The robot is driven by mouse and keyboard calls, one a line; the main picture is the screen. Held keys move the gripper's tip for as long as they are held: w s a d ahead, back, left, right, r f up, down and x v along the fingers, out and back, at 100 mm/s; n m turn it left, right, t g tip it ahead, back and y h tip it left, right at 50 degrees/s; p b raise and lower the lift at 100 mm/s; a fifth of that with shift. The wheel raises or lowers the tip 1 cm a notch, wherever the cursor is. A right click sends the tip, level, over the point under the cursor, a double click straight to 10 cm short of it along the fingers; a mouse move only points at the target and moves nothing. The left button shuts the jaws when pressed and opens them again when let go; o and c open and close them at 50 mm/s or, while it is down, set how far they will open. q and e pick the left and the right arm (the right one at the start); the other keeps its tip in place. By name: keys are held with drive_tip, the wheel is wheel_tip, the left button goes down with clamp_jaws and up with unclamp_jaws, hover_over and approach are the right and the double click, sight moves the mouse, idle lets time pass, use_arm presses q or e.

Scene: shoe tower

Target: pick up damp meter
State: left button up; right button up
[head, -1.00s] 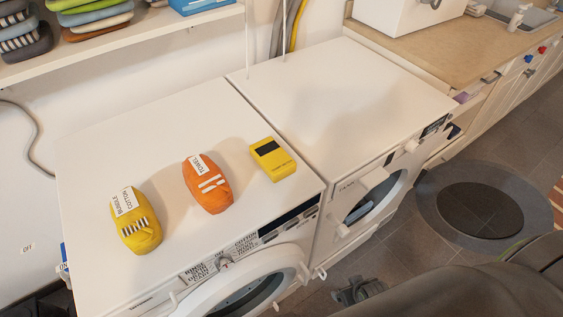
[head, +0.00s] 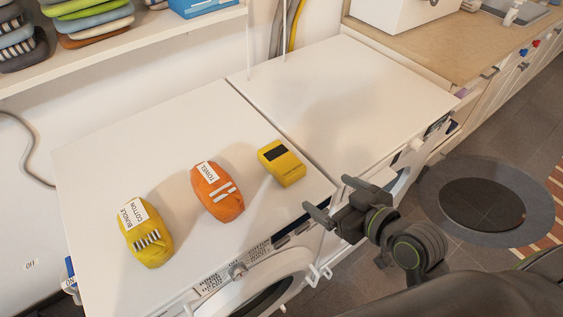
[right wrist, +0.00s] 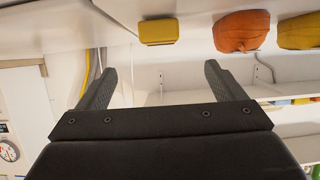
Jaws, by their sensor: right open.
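The damp meter, a yellow box with a dark screen (head: 282,163), lies on the white top of the left washing machine, near its right front corner. It also shows in the right wrist view (right wrist: 159,33), at the top, roughly centred between the fingers and beyond them. My right gripper (head: 327,194) is open and empty at the machine's front right edge. It is apart from the meter, to its right and nearer the front. Its two spread fingers show in the right wrist view (right wrist: 161,67). My left gripper is not in view.
An orange towel bundle (head: 217,191) lies just left of the meter, with a yellow cotton bundle (head: 146,232) farther left. The right machine's top (head: 345,90) is clear. A shelf (head: 120,45) with folded cloths is on the wall behind.

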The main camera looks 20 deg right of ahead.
sight(292, 168)
drive_tip(key=b+x, duration=0.5)
drive_tip(key=x, duration=0.6)
drive_tip(key=shift+w+a, duration=0.1)
drive_tip(key=shift+w, duration=0.1)
drive_tip(key=shift+x, duration=2.9)
drive_tip(key=shift+w+r, duration=0.1)
drive_tip(key=shift+r, duration=0.1)
drive_tip(key=shift+c, duration=0.3)
drive_tip(key=c, duration=1.1)
